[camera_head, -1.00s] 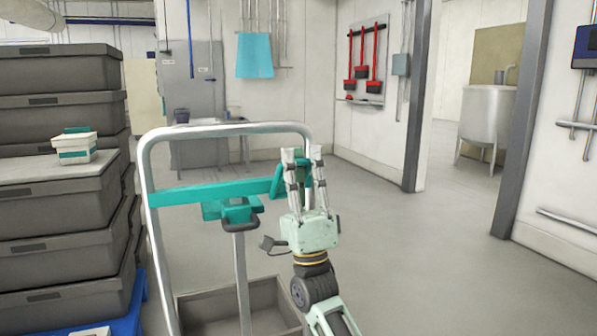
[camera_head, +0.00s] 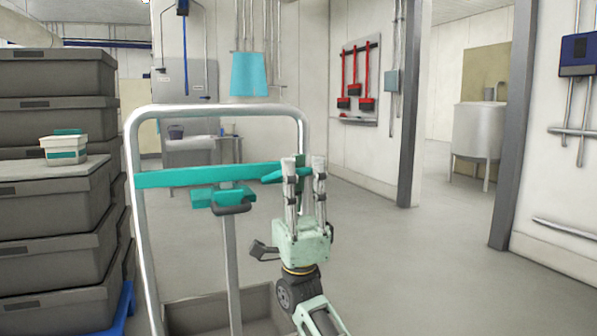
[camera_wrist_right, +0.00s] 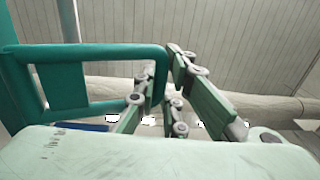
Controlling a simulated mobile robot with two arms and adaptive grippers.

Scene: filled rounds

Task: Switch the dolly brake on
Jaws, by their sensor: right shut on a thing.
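The dolly's upright metal frame (camera_head: 135,220) stands in front of me with a teal crossbar (camera_head: 200,176). At the crossbar's right end a teal lever (camera_head: 271,178) reaches to my right gripper (camera_head: 305,163). My right gripper is shut on this lever, its two fingers pointing up near the frame's right post. In the right wrist view the lever (camera_wrist_right: 110,55) shows as a teal loop, its end at the fingers (camera_wrist_right: 162,85). The fingers hide part of the lever in the head view. My left gripper is not in view.
Stacked grey crates (camera_head: 55,205) stand close on the left, with a small white and teal box (camera_head: 63,150) on one. A grey crate (camera_head: 190,316) sits low behind the frame. A teal bracket (camera_head: 222,195) hangs under the crossbar. Floor to the right is clear.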

